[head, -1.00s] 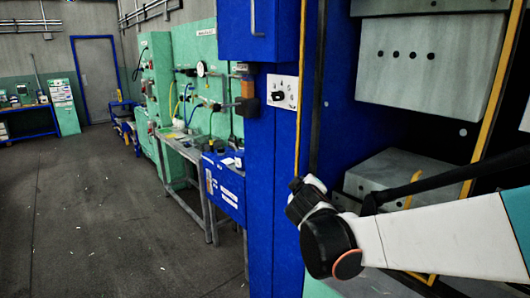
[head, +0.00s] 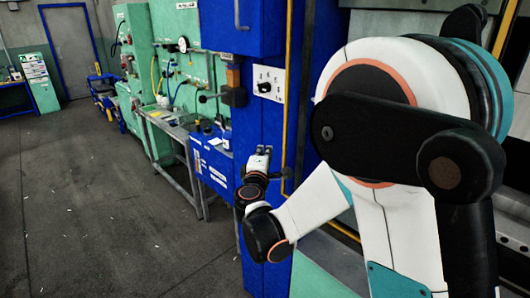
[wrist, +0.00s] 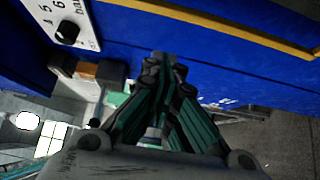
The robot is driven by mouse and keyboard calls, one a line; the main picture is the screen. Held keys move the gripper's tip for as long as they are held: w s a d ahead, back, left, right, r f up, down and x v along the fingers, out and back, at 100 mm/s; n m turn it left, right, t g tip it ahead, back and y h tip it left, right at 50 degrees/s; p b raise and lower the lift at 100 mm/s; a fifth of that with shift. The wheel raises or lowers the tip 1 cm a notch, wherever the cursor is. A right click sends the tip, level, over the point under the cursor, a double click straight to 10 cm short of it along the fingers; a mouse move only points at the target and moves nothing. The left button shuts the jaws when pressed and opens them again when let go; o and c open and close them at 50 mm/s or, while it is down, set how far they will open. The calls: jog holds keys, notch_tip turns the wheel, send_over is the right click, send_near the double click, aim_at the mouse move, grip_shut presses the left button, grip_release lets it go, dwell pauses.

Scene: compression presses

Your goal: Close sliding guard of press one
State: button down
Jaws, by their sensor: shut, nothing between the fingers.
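The press with the blue frame (head: 272,130) stands right of centre in the head view. A thin yellow vertical bar (head: 287,100) runs down beside the frame at the press opening; I cannot tell whether it belongs to the sliding guard. My arm hides most of the opening and any guard there. My gripper (head: 262,153) is in front of the blue frame, just left of the bar's lower end. In the wrist view my gripper (wrist: 163,62) is shut and empty, its fingertips against the blue background. A yellow strip (wrist: 215,22) crosses the top of that view.
A white panel with a black knob (head: 268,84) is on the blue frame, and also shows in the wrist view (wrist: 66,32). Left of the press are a metal bench (head: 165,122) and green cabinets (head: 135,30).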

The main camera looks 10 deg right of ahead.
jog(key=w+d, duration=0.3)
jog(key=d, duration=0.1)
jog(key=shift+w, duration=0.35)
jog(key=shift+s+d, duration=0.1)
dwell(0.3)
